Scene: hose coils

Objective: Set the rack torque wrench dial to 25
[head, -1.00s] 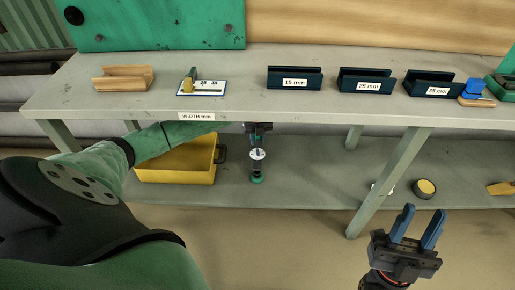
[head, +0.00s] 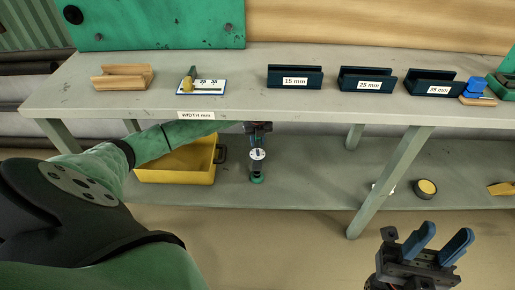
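An upright dark tool with a white collar (head: 257,155) and a green base stands on the lower shelf. It may be the rack torque wrench; no number on it is readable. My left gripper (head: 258,128) is directly above it, under the bench top's front edge. Its fingers are too small and dark to tell whether they hold the tool. My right gripper (head: 443,243) is open and empty, with its blue fingers spread, in front of the bench at the lower right.
On the bench top (head: 240,100) are a wooden channel block (head: 122,77), a gauge plate marked 25 and 35 (head: 202,90), and dark holders labelled 15 mm (head: 295,76), 25 mm (head: 366,79) and 35 mm (head: 432,83). A yellow bin (head: 175,172) and a round yellow-topped puck (head: 426,188) are on the lower shelf.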

